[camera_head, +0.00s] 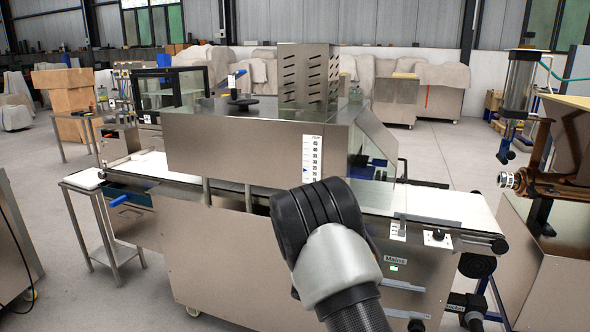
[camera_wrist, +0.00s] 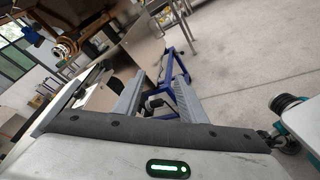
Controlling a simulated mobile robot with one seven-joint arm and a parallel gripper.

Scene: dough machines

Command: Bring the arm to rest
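My arm (camera_head: 335,250) shows in the head view as a black and grey link with a dark ribbed section, in front of the steel dough machine (camera_head: 230,260). My gripper is hidden in that view. In the wrist view my gripper (camera_wrist: 159,76) has its two grey fingers apart, with nothing held between them. A green light shows on the gripper's body. Beyond the fingers are a blue frame and the floor, tilted in the picture.
The machine has a belt (camera_head: 455,206) at its right and a scale on its front. A small steel table (camera_head: 85,180) stands at the left. Another machine (camera_head: 550,255) stands close on the right. Open floor (camera_head: 440,155) lies behind.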

